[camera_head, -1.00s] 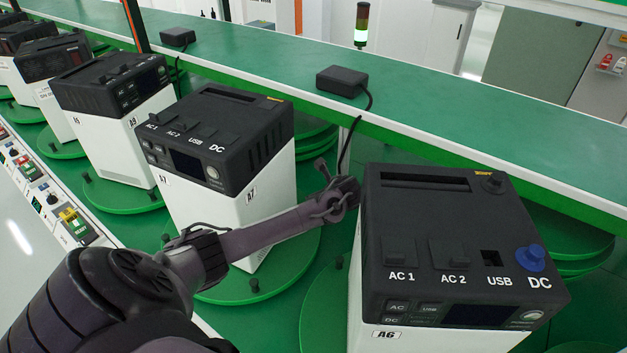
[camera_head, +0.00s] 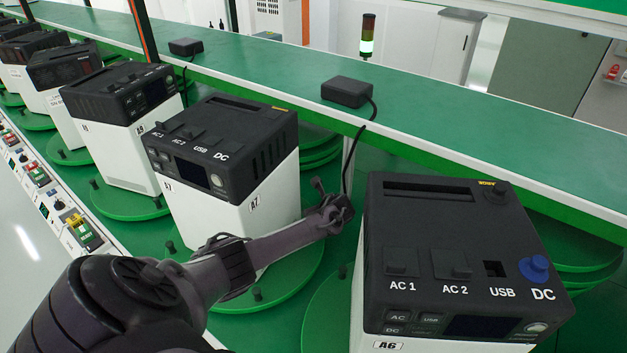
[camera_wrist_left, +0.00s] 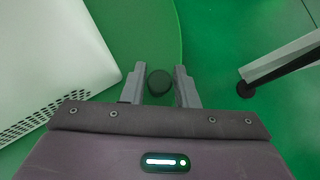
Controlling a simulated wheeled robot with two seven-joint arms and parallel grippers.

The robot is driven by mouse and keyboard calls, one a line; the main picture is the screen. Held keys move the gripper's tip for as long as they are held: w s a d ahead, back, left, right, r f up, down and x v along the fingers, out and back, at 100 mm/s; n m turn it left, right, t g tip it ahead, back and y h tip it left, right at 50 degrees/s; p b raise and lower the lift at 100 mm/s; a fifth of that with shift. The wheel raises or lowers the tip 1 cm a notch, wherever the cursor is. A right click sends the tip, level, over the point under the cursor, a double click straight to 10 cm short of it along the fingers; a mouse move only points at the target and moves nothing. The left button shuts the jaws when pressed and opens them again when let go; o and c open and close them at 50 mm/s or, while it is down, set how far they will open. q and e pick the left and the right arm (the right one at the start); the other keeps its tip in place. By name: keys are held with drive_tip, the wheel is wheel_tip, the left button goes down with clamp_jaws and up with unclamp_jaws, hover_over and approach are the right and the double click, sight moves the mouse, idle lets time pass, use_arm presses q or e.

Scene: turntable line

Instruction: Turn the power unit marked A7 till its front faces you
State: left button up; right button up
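The power unit A7 (camera_head: 222,142) is a white box with a black top, standing on a round green turntable (camera_head: 300,275). In the head view its panel with a display faces the lower left, and its A7-labelled side faces the lower right. My left gripper (camera_head: 330,208) is low beside its right side, near the turntable's edge. In the left wrist view its two fingers (camera_wrist_left: 160,88) are apart, with a black peg (camera_wrist_left: 160,82) of the turntable between them. Narrow gaps show beside the peg; the unit's white vented wall (camera_wrist_left: 60,65) is at left. My right gripper is not in view.
The power unit A6 (camera_head: 450,240), with a blue knob, stands close to the right of my left gripper. More units (camera_head: 120,100) on turntables line up to the left. A green shelf (camera_head: 430,115) with black adapters (camera_head: 347,91) runs behind.

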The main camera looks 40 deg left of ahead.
sight(305, 207)
use_arm(q)
clamp_jaws()
drive_tip(key=shift+w+a+f+b, duration=0.15)
drive_tip(key=shift+a+b, duration=0.1)
drive_tip(key=shift+b, duration=0.2)
drive_tip(key=a+n+b, duration=0.1)
drive_tip(key=b, duration=0.1)
drive_tip(key=w+a+n+g+b, duration=0.1)
drive_tip(key=a+b, duration=0.1)
drive_tip(key=w+a+n+g+b, duration=0.1)
drive_tip(key=b, duration=0.2)
drive_tip(key=shift+a+f, duration=0.15)
drive_tip(key=shift+a, duration=0.2)
drive_tip(key=shift+a+r+g+b, duration=0.3)
drive_tip(key=shift+a+b, duration=0.15)
drive_tip(key=shift+b, duration=0.25)
unclamp_jaws()
